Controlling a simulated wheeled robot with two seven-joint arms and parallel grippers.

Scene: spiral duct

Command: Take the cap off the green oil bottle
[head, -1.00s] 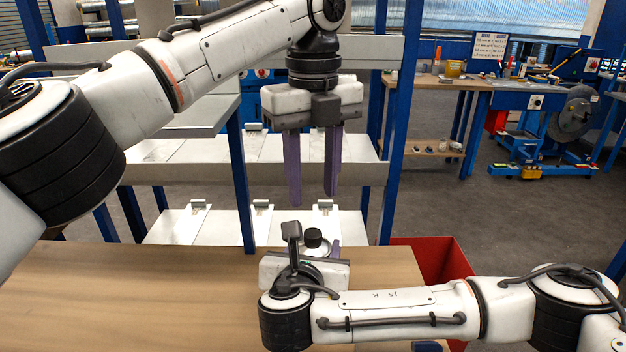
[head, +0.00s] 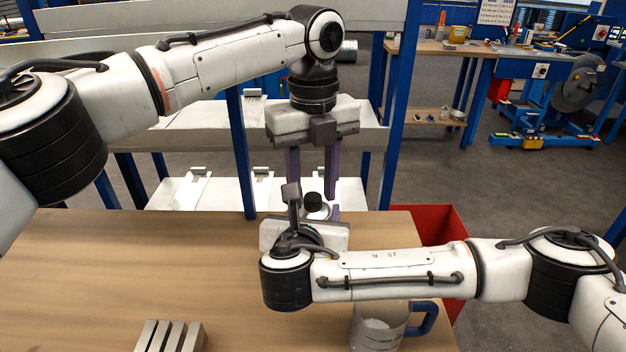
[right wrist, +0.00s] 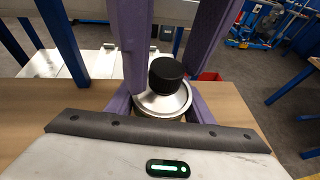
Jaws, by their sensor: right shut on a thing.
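The bottle (right wrist: 163,101) shows only its pale, metallic-looking round top; its body is hidden behind my right gripper, and no green shows. A black round cap (right wrist: 166,74) sits on it, and it also shows in the head view (head: 313,200). My right gripper (right wrist: 160,97) is shut on the bottle, with its purple fingers on either side just below the cap. My left gripper (head: 313,188) points down from above, open, its purple fingers apart. In the right wrist view its fingers come down left and right of the cap; I cannot tell if either touches it.
The wooden table (head: 120,260) has clear room at left. A slotted metal block (head: 172,337) and a mug with a blue handle (head: 378,335) are at its front. A red bin (head: 452,222) stands beyond its right edge; blue-framed shelving (head: 235,150) is behind.

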